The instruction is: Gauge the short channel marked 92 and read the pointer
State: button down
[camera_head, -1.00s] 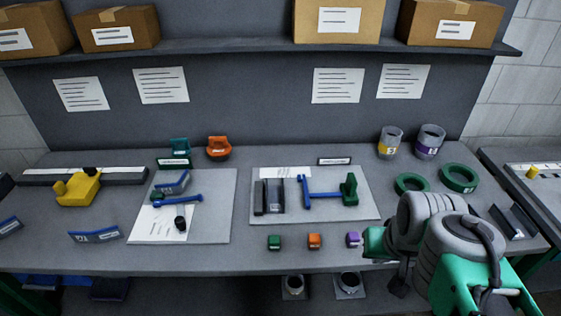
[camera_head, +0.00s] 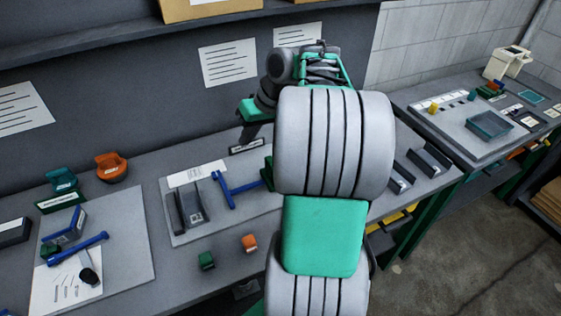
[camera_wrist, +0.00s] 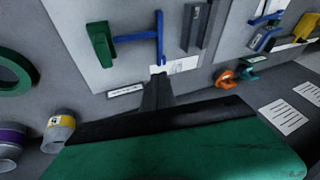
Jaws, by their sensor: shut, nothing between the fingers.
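My gripper (camera_head: 246,138) is shut and empty above the back of the bench, near a small label plate. Its dark fingers (camera_wrist: 157,90) point at the middle board in the wrist view. On that board lie dark channel pieces (camera_head: 192,208), also in the wrist view (camera_wrist: 196,25), beside a blue bar tool (camera_head: 232,187) with a green block at its end (camera_wrist: 102,45). Two more dark channels (camera_head: 402,174) (camera_head: 430,160) lie at the bench's right end. I cannot read a 92 on any channel, nor any pointer reading. My arm hides part of the board.
The left board (camera_head: 130,225) holds a blue-handled tool (camera_head: 78,248) and a black knob. Green (camera_head: 206,260) and orange (camera_head: 249,243) blocks sit at the front. Green ring (camera_wrist: 14,72) and labelled cups (camera_wrist: 58,128) show in the wrist view. A side bench (camera_head: 450,125) stands right.

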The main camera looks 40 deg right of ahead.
send_over(271, 171)
jog(key=d, duration=0.4)
notch_tip(271, 171, down, 3)
jog(key=s+d+f+t+y, duration=0.1)
jog(key=s+d+f, duration=0.2)
jog(key=s+d, duration=0.4)
jog(key=shift+m, duration=0.3)
jog(key=x, duration=0.3)
jog(key=w+b+x, duration=0.1)
jog(key=x, duration=0.5)
jog(key=shift+w+d+b, duration=0.25)
jog(key=shift+w+b, duration=0.1)
jog(key=a, duration=0.2)
jog(key=shift+w+a+r, duration=0.2)
jog(key=shift+w+a, duration=0.1)
jog(key=shift+w+a+f+p, duration=0.15)
jog(key=shift+a+p, duration=0.15)
jog(key=shift+a, duration=0.1)
